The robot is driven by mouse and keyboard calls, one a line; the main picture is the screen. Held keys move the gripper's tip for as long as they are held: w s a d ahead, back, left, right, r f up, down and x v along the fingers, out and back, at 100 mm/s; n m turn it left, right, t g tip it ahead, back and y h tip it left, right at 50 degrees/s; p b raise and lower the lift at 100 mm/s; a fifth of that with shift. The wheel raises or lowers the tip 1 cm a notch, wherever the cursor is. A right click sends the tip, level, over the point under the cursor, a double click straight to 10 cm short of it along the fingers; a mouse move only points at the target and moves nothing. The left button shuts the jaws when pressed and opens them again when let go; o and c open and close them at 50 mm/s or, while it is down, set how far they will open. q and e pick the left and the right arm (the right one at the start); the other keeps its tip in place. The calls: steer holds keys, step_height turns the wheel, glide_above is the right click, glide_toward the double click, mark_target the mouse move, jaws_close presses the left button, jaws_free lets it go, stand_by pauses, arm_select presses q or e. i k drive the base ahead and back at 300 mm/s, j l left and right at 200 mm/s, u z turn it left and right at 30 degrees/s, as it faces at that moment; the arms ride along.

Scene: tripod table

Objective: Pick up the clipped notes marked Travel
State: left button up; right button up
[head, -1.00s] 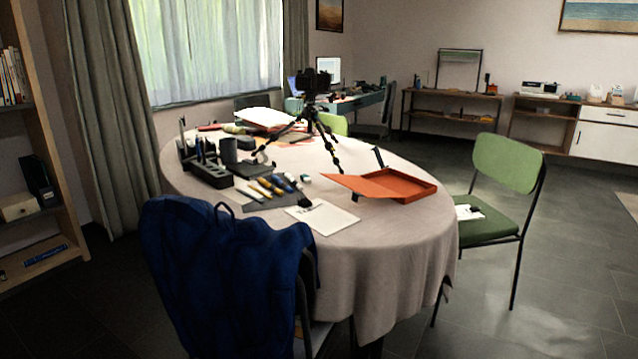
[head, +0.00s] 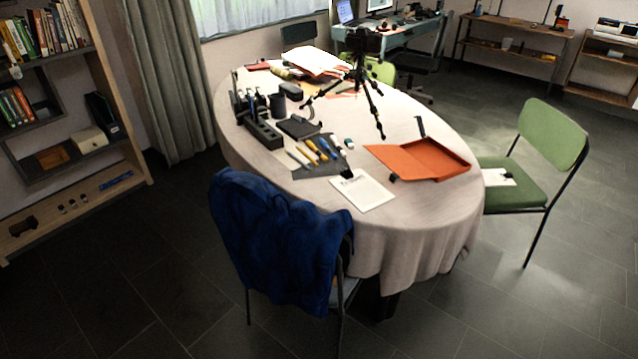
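White clipped notes (head: 363,191) lie flat near the front edge of the round table, with a black clip at their upper left corner. Some dark writing shows near the clip, too small to read for certain. Another white paper bundle with a dark clip (head: 495,177) lies on the seat of the green chair; no writing on it can be made out. Neither of my grippers is in view.
The table (head: 402,226) has a pale cloth and holds an orange box (head: 422,159), a camera tripod (head: 361,77), a desk organizer (head: 262,133) and several pens or tools. A chair with a blue jacket (head: 270,240) stands at the table's front left. A green chair (head: 553,135) stands at the right. Dark floor is clear in front.

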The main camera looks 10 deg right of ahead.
mark_target(357, 186)
steer(key=i+l+u, duration=0.15)
steer(key=l+u, duration=0.15)
steer(key=i+l+u, duration=0.1)
steer(key=l+u, duration=0.55)
